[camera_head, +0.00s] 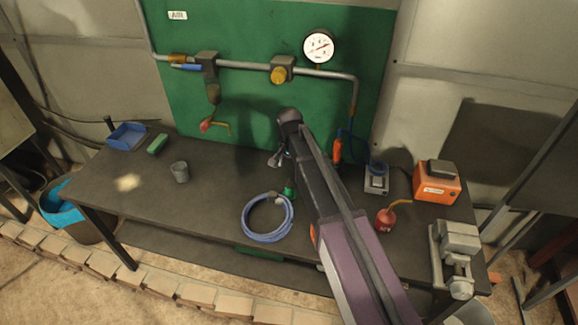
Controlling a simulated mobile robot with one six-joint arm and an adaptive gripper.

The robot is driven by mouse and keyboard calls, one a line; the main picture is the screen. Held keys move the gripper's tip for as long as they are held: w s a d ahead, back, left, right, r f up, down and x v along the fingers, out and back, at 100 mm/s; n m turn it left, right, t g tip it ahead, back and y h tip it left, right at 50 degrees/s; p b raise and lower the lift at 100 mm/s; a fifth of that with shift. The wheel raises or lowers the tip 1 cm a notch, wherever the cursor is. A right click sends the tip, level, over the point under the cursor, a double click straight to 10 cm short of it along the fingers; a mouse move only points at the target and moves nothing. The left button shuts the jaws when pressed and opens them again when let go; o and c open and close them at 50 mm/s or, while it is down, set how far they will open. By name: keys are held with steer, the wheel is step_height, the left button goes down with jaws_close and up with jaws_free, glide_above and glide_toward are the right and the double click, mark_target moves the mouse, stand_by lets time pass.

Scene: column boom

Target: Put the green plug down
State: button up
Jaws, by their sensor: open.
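A small green object (289,192), which looks like the green plug, rests on the dark bench (145,205) just left of my arm and beside the coiled blue hose (246,228). My arm may hide part of it. My gripper (275,162) is open, above and slightly left of the green object in the picture, and apart from it. The jaws are small and dark here, and I see nothing held in them.
A grey cup (180,171), a green block (157,144) and a blue tray (127,136) stand left. A red oil can (386,219), an orange box (437,185) and a vise (457,250) stand right. Pipes (243,65) cross the green panel. The bench between cup and hose is clear.

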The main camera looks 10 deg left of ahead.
steer(key=shift+d, duration=0.1)
stand_by(0.8)
steer(key=s+d+n, duration=0.1)
steer(key=s+d, duration=0.4)
steer(key=d, duration=0.4)
steer(key=s+d+n, duration=0.1)
steer(key=s+d, duration=0.5)
steer(key=d, duration=0.4)
steer(key=s+d+n, duration=0.1)
steer(key=s+d, duration=0.4)
steer(key=d, duration=0.5)
steer(key=shift+s+n, duration=0.25)
steer(key=shift+n, duration=0.15)
